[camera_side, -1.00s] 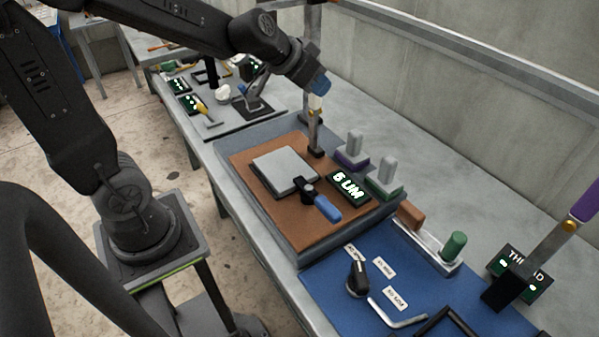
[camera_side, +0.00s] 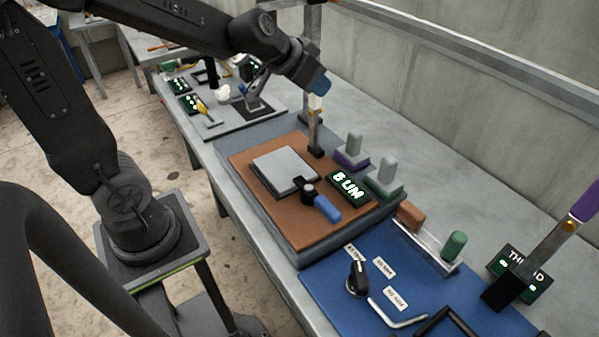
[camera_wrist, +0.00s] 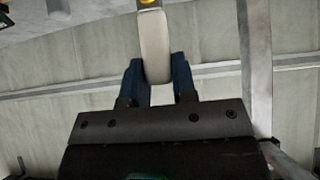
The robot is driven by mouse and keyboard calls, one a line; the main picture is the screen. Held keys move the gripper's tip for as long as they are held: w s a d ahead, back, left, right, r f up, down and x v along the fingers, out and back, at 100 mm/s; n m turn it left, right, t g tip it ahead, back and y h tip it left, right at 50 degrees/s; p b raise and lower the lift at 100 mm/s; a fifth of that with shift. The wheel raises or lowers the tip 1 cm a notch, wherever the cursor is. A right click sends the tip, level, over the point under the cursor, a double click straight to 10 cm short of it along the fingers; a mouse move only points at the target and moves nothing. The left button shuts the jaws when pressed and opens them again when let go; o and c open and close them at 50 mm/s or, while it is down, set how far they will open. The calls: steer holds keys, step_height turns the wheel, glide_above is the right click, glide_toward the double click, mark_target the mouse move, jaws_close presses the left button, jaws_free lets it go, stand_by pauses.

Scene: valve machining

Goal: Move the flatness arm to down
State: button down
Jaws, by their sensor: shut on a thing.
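The flatness arm (camera_side: 314,135) is a slim metal lever standing near upright at the back edge of the brown plate (camera_side: 262,207). It has a pale handle (camera_wrist: 154,45) with a yellow collar. My gripper (camera_side: 318,90) has blue fingertips and is shut on the pale handle at the lever's top. In the wrist view, the gripper (camera_wrist: 158,75) has one finger on each side of the handle. The lever's lower part is out of the wrist view.
A grey block (camera_side: 285,172), a blue-handled lever (camera_side: 326,208) and a lit display (camera_side: 348,186) sit on the brown plate. Two grey-knobbed posts stand to the right. A purple-handled lever (camera_side: 540,255) leans at far right. A metal rail (camera_side: 470,62) runs behind.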

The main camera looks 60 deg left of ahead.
steer(key=shift+s+f, duration=0.2)
steer(key=shift+s, duration=0.95)
steer(key=shift+s+f, duration=0.2)
steer(key=shift+s, duration=0.9)
steer(key=c, duration=0.8)
jaws_free()
steer(key=shift+c, duration=0.2)
steer(key=shift+r, duration=0.15)
glide_toward(310, 102)
steer(key=shift+v, duration=1)
steer(key=shift+d+r, duration=0.1)
steer(key=shift+r, duration=0.05)
